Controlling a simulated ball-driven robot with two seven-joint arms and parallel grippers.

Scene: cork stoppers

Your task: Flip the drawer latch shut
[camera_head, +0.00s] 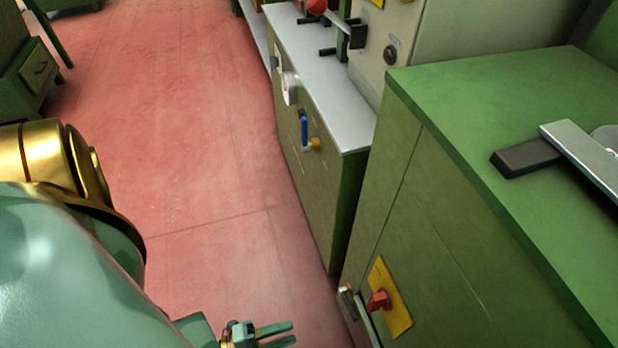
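My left gripper (294,332) is at the bottom edge, low over the red floor, with its two green fingers apart and nothing between them. To its right, a red knob (378,300) sits on a yellow plate (394,308) on the front of the near green cabinet, with clear space between it and the gripper. Farther off, a blue lever (304,129) with a yellow knob (314,144) hangs upright on the front of the grey-topped cabinet. I cannot tell which of these is the drawer latch. My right gripper is not in view.
A pale bar handle (366,318) with a dark end stands beside the yellow plate. The near green cabinet (480,110) fills the right side; a metal bar (585,155) lies on top. A white fitting (289,88) sticks out beyond the blue lever. The red floor (200,150) is open.

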